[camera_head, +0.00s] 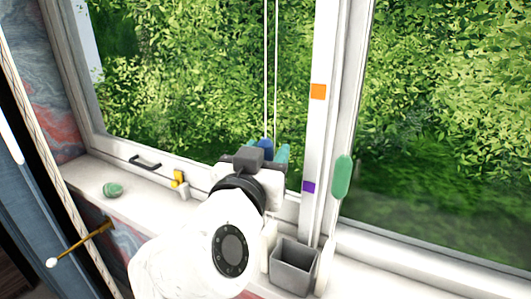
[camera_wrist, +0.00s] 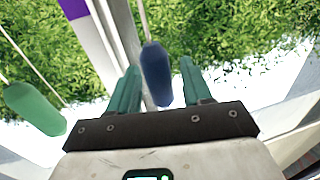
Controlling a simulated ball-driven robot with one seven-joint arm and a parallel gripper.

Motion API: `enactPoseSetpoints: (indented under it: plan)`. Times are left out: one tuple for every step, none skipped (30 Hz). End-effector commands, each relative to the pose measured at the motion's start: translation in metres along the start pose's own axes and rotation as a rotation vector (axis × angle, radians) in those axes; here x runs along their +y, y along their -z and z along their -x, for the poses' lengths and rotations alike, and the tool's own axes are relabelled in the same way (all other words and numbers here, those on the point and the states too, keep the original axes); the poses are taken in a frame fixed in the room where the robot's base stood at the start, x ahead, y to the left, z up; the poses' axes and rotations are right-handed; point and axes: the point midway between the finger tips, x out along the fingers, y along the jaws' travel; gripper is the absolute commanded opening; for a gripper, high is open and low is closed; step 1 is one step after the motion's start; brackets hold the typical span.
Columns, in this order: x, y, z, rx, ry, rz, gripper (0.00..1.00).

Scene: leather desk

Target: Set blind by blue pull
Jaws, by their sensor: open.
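The blue pull (camera_head: 265,145) hangs on a white cord in front of the window. In the wrist view the blue pull (camera_wrist: 156,75) is upright, between my two green fingers or just beyond them; the exact depth is hard to tell. My gripper (camera_wrist: 160,88) is open, with a gap on each side of the pull. In the head view my gripper (camera_head: 268,153) reaches up at the window, and its body hides the lower end of the pull. An orange marker (camera_head: 318,91) and a purple marker (camera_head: 309,187) are on the white window post (camera_head: 314,135).
A green pull (camera_head: 342,177) hangs right of the post. A grey open box (camera_head: 293,266) stands on the sill below. A green stone (camera_head: 112,190), a yellow piece (camera_head: 179,179) and a black handle (camera_head: 145,162) are at the left. A rope runs down the left side.

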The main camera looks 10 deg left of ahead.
Motion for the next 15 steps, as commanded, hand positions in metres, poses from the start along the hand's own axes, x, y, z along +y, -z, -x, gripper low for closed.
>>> enactPoseSetpoints:
  plan:
    - [0.0000, 0.0000, 0.0000, 0.000, 0.000, 0.000, 0.49]
    - [0.0000, 0.0000, 0.0001, 0.000, 0.000, 0.000, 0.49]
    - [0.0001, 0.0000, 0.0001, 0.000, 0.000, 0.000, 0.49]
    - [0.0001, 0.0000, 0.0001, 0.000, 0.000, 0.000, 0.46]
    - [0.0001, 0.0001, 0.0002, 0.000, 0.000, 0.000, 0.43]
    - [0.0001, 0.0001, 0.0002, 0.000, 0.000, 0.000, 0.40]
    - [0.0001, 0.0001, 0.0002, 0.000, 0.000, 0.000, 0.37]
    - [0.0001, 0.0001, 0.0002, 0.000, 0.000, 0.000, 0.34]
    - [0.0001, 0.0001, 0.0003, 0.000, 0.000, 0.000, 0.30]
    - [0.0001, 0.0001, 0.0003, 0.000, 0.000, 0.000, 0.27]
    - [0.0001, 0.0001, 0.0003, 0.000, 0.000, 0.000, 0.24]
    - [0.0001, 0.0001, 0.0003, 0.000, 0.000, 0.000, 0.21]
    - [0.0001, 0.0001, 0.0003, 0.000, 0.000, 0.000, 0.18]
    - [0.0001, 0.0001, 0.0003, 0.000, 0.000, 0.000, 0.15]
    - [0.0000, 0.0001, 0.0004, 0.000, 0.000, 0.000, 0.11]
